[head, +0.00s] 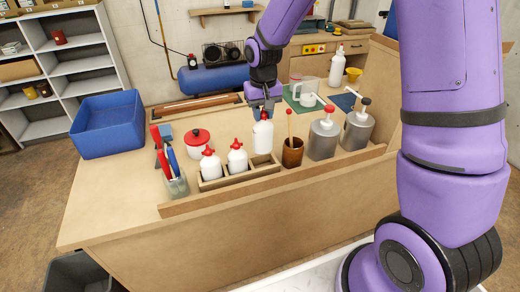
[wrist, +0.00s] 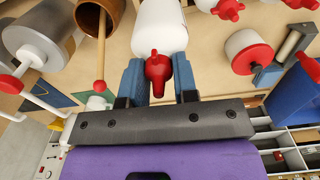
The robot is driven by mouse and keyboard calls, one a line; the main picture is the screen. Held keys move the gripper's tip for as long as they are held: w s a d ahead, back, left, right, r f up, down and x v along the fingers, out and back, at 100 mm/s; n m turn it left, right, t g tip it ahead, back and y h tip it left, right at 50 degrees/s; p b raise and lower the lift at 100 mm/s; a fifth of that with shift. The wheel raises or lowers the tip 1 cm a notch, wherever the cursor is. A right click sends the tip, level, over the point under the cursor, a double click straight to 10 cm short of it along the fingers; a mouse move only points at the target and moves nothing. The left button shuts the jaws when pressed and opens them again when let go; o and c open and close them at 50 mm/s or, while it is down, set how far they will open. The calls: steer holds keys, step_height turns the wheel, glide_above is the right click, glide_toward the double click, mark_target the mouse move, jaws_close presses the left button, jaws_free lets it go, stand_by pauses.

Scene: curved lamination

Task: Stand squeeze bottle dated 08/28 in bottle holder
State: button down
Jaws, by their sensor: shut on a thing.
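My gripper (head: 264,107) is shut on a white squeeze bottle (head: 263,139) with a red cap, held upright near its top. In the wrist view, the blue fingers (wrist: 158,80) sit on either side of the red cap and neck of this bottle (wrist: 160,27). The wooden bottle holder (head: 231,184) stands near the table's front edge. Two other white squeeze bottles with red caps, one on the left (head: 210,165) and one in the middle (head: 237,158), stand in it. The held bottle is at the holder's right end; I cannot tell whether it touches the bottom. No date is readable.
A wooden cup with a stick (head: 292,153) and two metal pump dispensers (head: 323,139) (head: 357,130) stand close on the right. A red-lidded jar (head: 198,142) and a jar of tools (head: 176,184) are on the left. A blue bin (head: 108,125) sits at the table's left.

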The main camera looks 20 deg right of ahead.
mark_target(263, 136)
steer(key=shift+f, duration=4.3)
steer(key=c, duration=0.9)
jaws_free()
